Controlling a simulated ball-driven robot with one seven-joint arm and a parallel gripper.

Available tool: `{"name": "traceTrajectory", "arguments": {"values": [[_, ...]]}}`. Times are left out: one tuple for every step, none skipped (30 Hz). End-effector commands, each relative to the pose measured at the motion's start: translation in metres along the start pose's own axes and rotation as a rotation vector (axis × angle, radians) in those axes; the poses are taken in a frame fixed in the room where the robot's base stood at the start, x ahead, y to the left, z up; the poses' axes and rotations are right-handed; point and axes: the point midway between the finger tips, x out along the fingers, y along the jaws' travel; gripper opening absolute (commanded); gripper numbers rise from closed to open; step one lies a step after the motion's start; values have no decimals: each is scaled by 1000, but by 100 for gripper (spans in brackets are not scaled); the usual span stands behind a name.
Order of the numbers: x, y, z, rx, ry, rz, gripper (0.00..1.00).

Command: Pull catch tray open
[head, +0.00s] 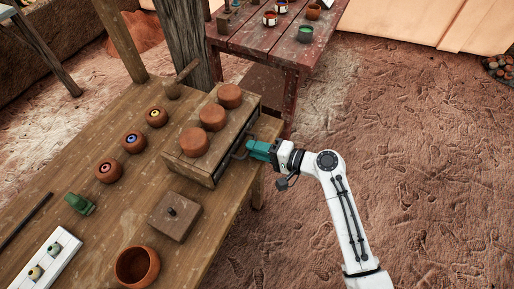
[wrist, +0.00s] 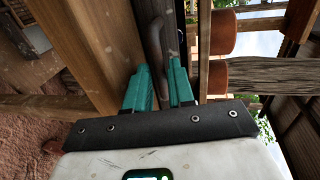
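A wooden box (head: 180,160) stands on the workbench, with a dark metal-edged catch tray front (head: 222,168) along its right side. A curved dark handle (head: 238,154) sticks out from that side; it also shows in the wrist view (wrist: 155,36). The tray looks pushed in, though my gripper hides part of its front. My gripper (head: 252,149) reaches the handle from the right. In the wrist view its teal fingers (wrist: 162,80) are close together, one on each side of the handle, with only a narrow gap. They appear closed on it.
Three clay discs (head: 213,117) sit on the box. A red table (head: 255,37) stands behind. The floor at right is clear.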

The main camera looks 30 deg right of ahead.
Motion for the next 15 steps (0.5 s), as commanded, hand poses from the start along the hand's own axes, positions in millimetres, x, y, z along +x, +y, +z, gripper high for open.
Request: {"name": "traceTrajectory", "arguments": {"values": [[0,0,0,0,0,0,23],[0,0,0,0,0,0,23],[0,0,0,0,0,0,23],[0,0,0,0,0,0,23],[0,0,0,0,0,0,23],[0,0,0,0,0,0,22],[0,0,0,0,0,0,19],[0,0,0,0,0,0,16],[0,0,0,0,0,0,13],[0,0,0,0,0,0,10],[0,0,0,0,0,0,7],[0,0,0,0,0,0,3],[0,0,0,0,0,0,0],[0,0,0,0,0,0,0],[0,0,0,0,0,0,0]]}}
